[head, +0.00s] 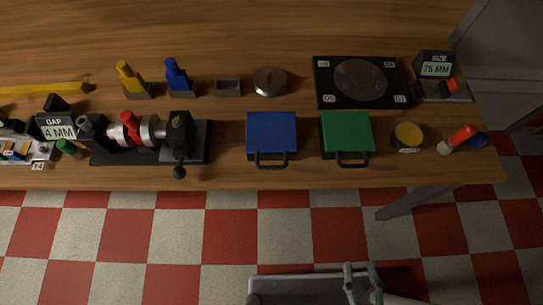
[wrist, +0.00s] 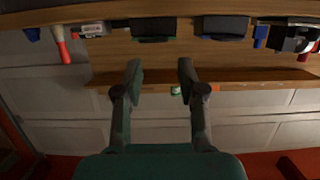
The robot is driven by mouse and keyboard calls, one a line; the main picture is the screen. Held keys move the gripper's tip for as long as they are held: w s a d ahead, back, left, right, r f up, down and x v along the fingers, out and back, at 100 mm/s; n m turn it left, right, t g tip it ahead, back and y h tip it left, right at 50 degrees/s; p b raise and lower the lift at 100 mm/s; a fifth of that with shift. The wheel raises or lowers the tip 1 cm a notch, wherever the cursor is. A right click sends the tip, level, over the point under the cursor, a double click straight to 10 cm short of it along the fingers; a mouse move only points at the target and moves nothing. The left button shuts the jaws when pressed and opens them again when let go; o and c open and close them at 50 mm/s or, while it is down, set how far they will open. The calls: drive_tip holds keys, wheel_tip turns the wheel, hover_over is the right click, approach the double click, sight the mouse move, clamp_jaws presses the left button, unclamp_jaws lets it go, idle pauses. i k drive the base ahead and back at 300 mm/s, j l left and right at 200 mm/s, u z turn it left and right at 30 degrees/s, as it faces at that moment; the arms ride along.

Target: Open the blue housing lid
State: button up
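The blue housing (head: 272,130) stands near the front edge of the table in the head view. Its flat blue lid lies shut, and a black handle (head: 272,163) sticks out at the front edge. In the wrist view, the housing shows as a dark box (wrist: 226,26) at the top, right of centre. My gripper (wrist: 160,75) is open, with two separate fingers and nothing between them. It is well short of the table and apart from the housing. In the head view, grey-green fingers at the bottom edge look like my gripper.
A green housing (head: 347,132) with a similar handle stands right of the blue one. A black-based fixture with a metal rotor (head: 140,132) stands to the left. A round metal knob (head: 270,82) lies behind.

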sight(273, 131)
drive_tip(key=k+j, duration=0.9)
drive_tip(key=k, duration=0.05)
